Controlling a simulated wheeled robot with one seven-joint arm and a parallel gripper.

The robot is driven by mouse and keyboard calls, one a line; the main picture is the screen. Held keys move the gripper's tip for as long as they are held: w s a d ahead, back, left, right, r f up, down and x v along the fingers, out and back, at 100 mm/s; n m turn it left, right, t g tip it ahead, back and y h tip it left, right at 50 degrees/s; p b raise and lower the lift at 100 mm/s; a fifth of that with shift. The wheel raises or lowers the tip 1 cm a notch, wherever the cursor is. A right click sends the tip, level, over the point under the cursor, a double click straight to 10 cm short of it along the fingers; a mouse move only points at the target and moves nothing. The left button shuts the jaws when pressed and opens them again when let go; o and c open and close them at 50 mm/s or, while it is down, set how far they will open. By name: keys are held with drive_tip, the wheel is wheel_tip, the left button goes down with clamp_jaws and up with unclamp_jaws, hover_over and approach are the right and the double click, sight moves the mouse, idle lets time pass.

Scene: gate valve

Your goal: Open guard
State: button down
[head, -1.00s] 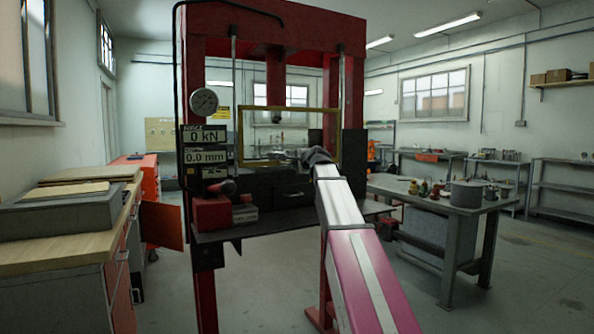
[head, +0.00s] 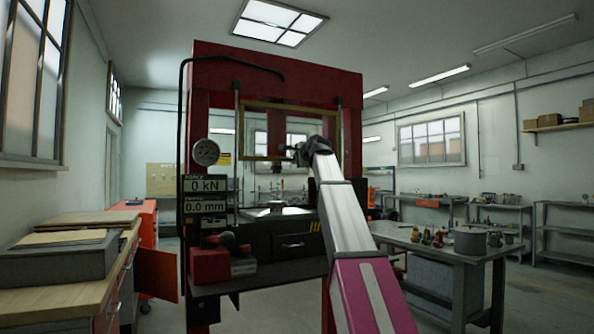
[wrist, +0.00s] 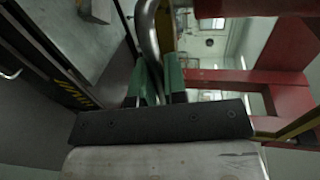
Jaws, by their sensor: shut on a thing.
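The guard (head: 242,131) is a clear panel in a yellow frame on the front of the red press (head: 275,70). It stands raised, with its lower edge well above the press bed (head: 275,211). My gripper (head: 290,150) is at the guard's lower part, right of its middle. In the wrist view, the green fingers of my gripper (wrist: 158,80) are shut around a metal bar handle (wrist: 147,35). The exact contact is partly hidden by the gripper body.
The press carries a round gauge (head: 206,152) and a display (head: 205,184) on its left. A wooden-topped workbench (head: 75,262) stands at left.

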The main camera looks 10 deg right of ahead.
drive_tip(key=shift+r, duration=0.15)
drive_tip(key=c, duration=1.2)
unclamp_jaws()
drive_tip(key=shift+s, duration=0.1)
drive_tip(key=v, duration=1)
drive_tip(key=shift+s+d, duration=0.15)
drive_tip(key=shift+s, duration=0.15)
